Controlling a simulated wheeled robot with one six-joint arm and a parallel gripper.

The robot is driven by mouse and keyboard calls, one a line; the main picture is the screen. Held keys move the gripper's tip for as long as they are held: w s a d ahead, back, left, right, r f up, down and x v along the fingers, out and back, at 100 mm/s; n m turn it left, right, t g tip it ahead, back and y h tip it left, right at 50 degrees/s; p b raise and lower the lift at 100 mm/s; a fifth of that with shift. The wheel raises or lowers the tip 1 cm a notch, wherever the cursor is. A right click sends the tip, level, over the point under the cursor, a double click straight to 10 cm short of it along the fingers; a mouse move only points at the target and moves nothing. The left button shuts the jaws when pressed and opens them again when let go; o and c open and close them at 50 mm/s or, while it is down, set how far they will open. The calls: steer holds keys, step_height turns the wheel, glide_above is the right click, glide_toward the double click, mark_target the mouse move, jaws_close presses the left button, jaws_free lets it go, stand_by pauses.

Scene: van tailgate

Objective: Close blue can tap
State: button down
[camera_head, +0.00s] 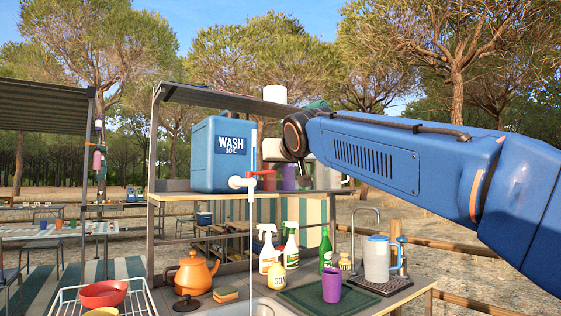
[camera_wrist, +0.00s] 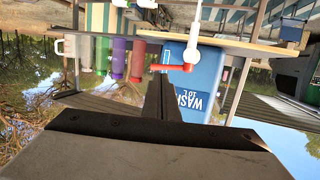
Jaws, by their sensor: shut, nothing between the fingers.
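The blue can (camera_head: 205,160), marked WASH 10 L, stands on a wooden shelf. It also shows upside down in the wrist view (camera_wrist: 208,75). Its white tap (camera_head: 238,182) has a red lever (camera_head: 263,173) that points to the right, roughly level. A thin white stream (camera_head: 250,235) falls from the tap toward the sink. In the wrist view my gripper (camera_wrist: 158,74) is shut and empty, its tips close to the free end of the red lever (camera_wrist: 174,68). I cannot tell whether they touch. In the head view the fingers are not clear.
Purple and red bottles (camera_head: 289,178) stand right of the can on the shelf (camera_head: 190,196). On the counter below are an orange kettle (camera_head: 193,272), spray bottles (camera_head: 290,246), a purple cup (camera_head: 332,284) and a jug (camera_head: 377,260).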

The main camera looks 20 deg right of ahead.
mark_target(268, 171)
steer(key=w, duration=0.3)
steer(key=w+f, duration=0.1)
steer(key=w, duration=0.1)
steer(key=shift+w, duration=0.2)
steer(key=shift+w+d, duration=0.25)
steer(key=shift+w, duration=0.25)
steer(key=shift+w+d, duration=0.2)
steer(key=shift+w, duration=0.25)
